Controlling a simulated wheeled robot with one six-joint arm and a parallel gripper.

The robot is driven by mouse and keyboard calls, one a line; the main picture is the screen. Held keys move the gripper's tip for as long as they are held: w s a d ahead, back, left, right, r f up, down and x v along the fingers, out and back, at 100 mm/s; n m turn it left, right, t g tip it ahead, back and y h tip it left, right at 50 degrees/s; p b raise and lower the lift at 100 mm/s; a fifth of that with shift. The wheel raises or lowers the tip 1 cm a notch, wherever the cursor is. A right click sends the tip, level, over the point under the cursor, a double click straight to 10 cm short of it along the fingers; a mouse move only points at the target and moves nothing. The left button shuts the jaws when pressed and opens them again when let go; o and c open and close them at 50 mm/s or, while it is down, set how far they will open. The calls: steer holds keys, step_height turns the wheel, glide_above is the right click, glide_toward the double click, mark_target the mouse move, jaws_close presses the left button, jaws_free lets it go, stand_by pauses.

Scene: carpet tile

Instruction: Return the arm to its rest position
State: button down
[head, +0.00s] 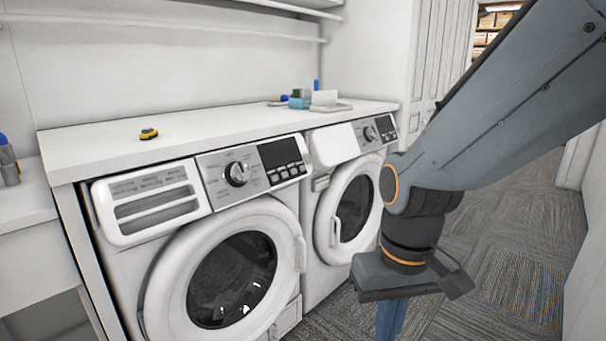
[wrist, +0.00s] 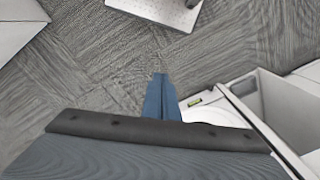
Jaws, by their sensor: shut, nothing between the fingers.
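My arm comes in from the upper right of the head view and bends down at a dark joint in front of the second washing machine. My gripper (head: 391,318) points down over the carpet, and its lower end is cut off by the frame. In the wrist view my gripper (wrist: 161,84) shows as blue fingers close together. They are shut with nothing between them. Carpet shows beyond the fingertips.
Two white front-loading machines, one nearer (head: 222,270) and one farther (head: 345,205), stand under a white counter (head: 215,128). A yellow and black item (head: 149,134) lies on the counter. Grey carpet (head: 520,235) is open at the right, beside a white wall.

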steer(key=d+r+m+p, duration=0.1)
steer(key=d+r+p, duration=0.5)
steer(key=p, duration=0.5)
steer(key=shift+s+d+r+m, duration=0.15)
steer(key=shift+s+d+m, duration=0.15)
steer(key=shift+m, duration=0.1)
steer(key=c, duration=2.5)
jaws_free()
steer(key=shift+w, duration=0.1)
